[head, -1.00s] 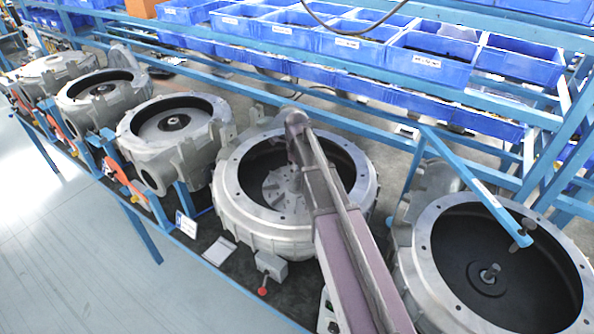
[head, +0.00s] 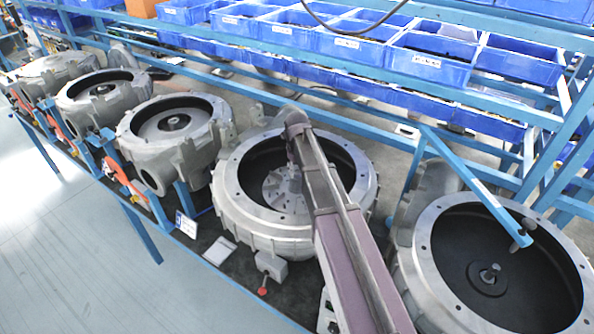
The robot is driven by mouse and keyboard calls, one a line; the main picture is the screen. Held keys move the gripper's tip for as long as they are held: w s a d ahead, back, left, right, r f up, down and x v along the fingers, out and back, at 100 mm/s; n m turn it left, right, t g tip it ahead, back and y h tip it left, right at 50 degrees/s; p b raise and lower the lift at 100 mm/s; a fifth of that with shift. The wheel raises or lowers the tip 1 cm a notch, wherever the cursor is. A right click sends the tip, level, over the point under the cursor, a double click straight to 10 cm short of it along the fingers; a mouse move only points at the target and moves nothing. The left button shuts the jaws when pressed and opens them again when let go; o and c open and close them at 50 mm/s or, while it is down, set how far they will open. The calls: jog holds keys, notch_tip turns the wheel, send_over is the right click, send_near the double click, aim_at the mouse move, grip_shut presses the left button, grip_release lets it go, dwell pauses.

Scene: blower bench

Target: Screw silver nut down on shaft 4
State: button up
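My arm (head: 342,230) reaches over a large grey blower housing (head: 228,190), the fourth from the left, and its far end bends down into the opening. A pale bladed impeller (head: 279,192) lies inside, partly covered by my arm. My gripper is hidden behind my arm links, so its fingers do not show. The silver nut and the shaft at the impeller's centre are hidden too.
Another open housing (head: 425,262) with a bare central shaft (head: 490,273) stands at right, below a blue slanted bar (head: 478,187). Several housings stand at left, the nearest one (head: 150,152) close by. Blue bins (head: 430,58) line the rack behind.

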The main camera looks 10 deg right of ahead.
jog(key=shift+o, duration=0.6)
jog(key=shift+n, duration=0.3)
jog(key=n, duration=1.7)
jog(key=shift+n, duration=0.4)
jog(key=n, duration=0.6)
jog(key=shift+n, duration=0.4)
